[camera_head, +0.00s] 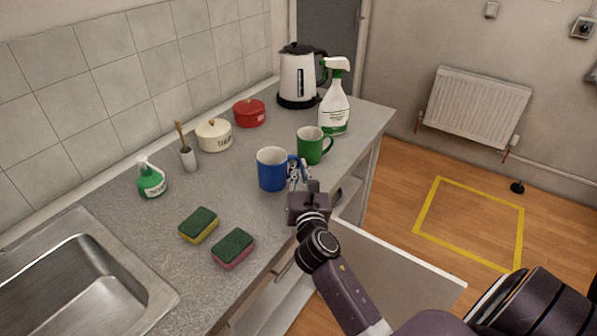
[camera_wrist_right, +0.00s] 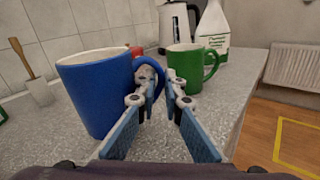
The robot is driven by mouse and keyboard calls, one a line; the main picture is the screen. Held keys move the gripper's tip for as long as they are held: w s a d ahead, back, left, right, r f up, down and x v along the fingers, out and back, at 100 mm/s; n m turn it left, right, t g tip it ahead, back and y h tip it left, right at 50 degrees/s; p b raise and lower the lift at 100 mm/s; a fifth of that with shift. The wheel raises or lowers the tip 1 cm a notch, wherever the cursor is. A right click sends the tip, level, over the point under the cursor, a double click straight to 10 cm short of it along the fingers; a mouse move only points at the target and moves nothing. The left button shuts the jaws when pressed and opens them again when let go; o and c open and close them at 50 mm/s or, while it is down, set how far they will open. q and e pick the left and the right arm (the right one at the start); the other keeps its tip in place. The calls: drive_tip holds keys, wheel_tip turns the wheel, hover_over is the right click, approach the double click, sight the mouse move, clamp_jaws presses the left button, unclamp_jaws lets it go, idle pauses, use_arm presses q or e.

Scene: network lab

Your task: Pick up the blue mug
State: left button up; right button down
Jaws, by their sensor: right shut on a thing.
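The blue mug (camera_head: 271,169) stands upright on the grey counter (camera_head: 228,193), with its handle toward the right. It also shows large at the left of the right wrist view (camera_wrist_right: 97,95). My right gripper (camera_head: 299,172) is at the handle side of the mug. In the right wrist view its fingers (camera_wrist_right: 160,82) are close together at the blue handle, and the gripper is shut on it. The fingertips partly hide the handle. The mug looks to be resting on the counter. My left gripper is not in view.
A green mug (camera_head: 310,146) stands close behind the blue mug. A spray bottle (camera_head: 335,101), a kettle (camera_head: 297,78), a red pot (camera_head: 249,113) and a cream pot (camera_head: 214,135) stand farther back. Two sponges (camera_head: 199,225) (camera_head: 234,248) lie near the sink (camera_head: 78,275).

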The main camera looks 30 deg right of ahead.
wheel_tip(320, 180, up, 17)
drive_tip(key=p, duration=0.3)
drive_tip(key=shift+r, duration=0.2)
idle(0.4)
